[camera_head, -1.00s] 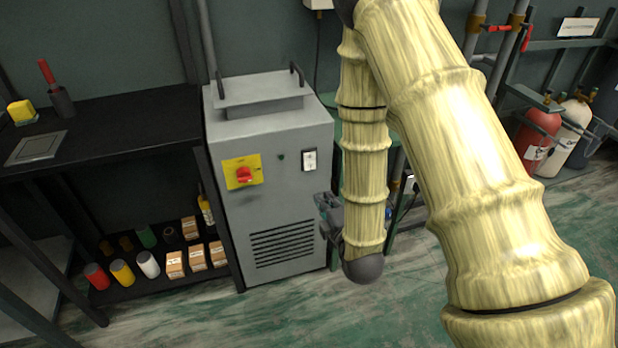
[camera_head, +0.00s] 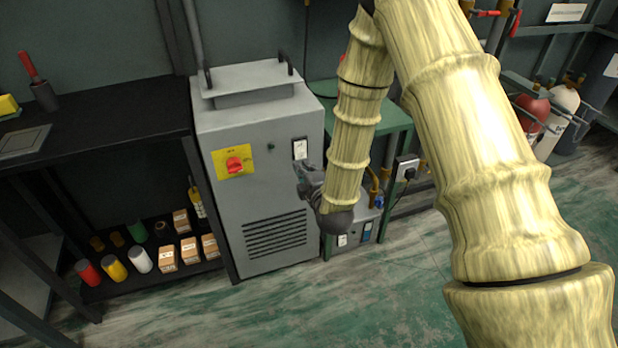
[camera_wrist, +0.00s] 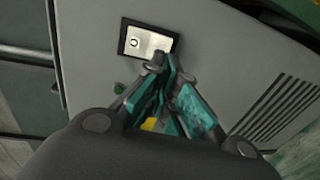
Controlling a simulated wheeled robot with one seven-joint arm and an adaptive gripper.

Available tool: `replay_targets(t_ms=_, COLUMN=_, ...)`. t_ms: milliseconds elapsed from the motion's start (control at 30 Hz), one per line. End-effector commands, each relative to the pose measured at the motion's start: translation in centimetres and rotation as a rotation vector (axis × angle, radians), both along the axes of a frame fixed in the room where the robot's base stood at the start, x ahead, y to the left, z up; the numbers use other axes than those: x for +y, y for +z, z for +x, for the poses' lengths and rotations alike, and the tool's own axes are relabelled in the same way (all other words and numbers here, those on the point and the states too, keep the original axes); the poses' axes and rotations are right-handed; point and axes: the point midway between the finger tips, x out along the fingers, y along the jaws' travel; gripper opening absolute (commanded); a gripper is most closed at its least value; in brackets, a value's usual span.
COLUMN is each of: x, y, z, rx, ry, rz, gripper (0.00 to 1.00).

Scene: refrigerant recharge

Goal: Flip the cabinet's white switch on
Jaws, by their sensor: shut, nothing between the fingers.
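The grey cabinet (camera_head: 232,128) stands between the black shelf and the green bench. Its white switch (camera_head: 299,148) sits in a dark frame at the upper right of the front, and it also shows in the wrist view (camera_wrist: 146,41). My gripper (camera_head: 304,178) is just below the switch in the head view. In the wrist view my gripper (camera_wrist: 165,64) is shut and empty, with its fingertips over the lower right part of the switch plate. They hide part of it, and I cannot tell whether they touch it.
A red rotary knob (camera_head: 234,165) on a yellow plate is left of the switch. A small green button (camera_wrist: 119,88) lies near it. A black shelf (camera_head: 95,121) is at the left and a green bench (camera_head: 392,119) at the right. The floor in front is clear.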

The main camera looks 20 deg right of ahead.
Motion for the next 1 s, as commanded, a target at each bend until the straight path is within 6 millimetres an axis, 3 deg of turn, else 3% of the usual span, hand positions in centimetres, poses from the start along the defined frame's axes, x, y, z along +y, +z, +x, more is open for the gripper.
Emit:
replay_targets(t_ms=300, x=0.1, y=-0.5, z=3.0, rx=0.001, ry=0.000, rz=0.000, gripper=0.00)
replay_targets(t_ms=1000, x=0.3, y=-1.0, z=4.1, rx=-0.074, ry=0.001, rz=0.001, gripper=0.00)
